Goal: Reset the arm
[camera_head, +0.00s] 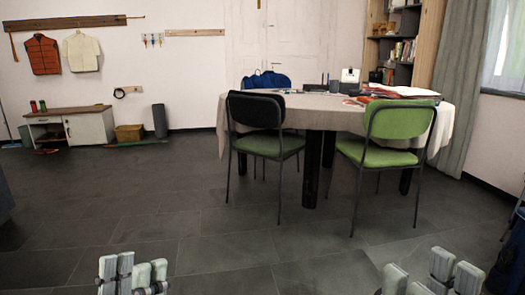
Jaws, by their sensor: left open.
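My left gripper (133,274) shows at the bottom left edge of the head view, over the floor. Its grey fingers stand apart and nothing shows between them. My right gripper (431,277) shows at the bottom right edge, also low over the floor. Its grey finger pads show with a gap between them, and I see nothing held. The arms behind both grippers are out of view. Both grippers are far from the table and touch nothing that I can see.
A table with a pale cloth (315,113) stands ahead, holding books and a mug. A black-backed chair (262,125) and a green chair (392,140) stand before it. A low bench (88,128) is by the back wall. Grey tiled floor (180,215) is clear in front.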

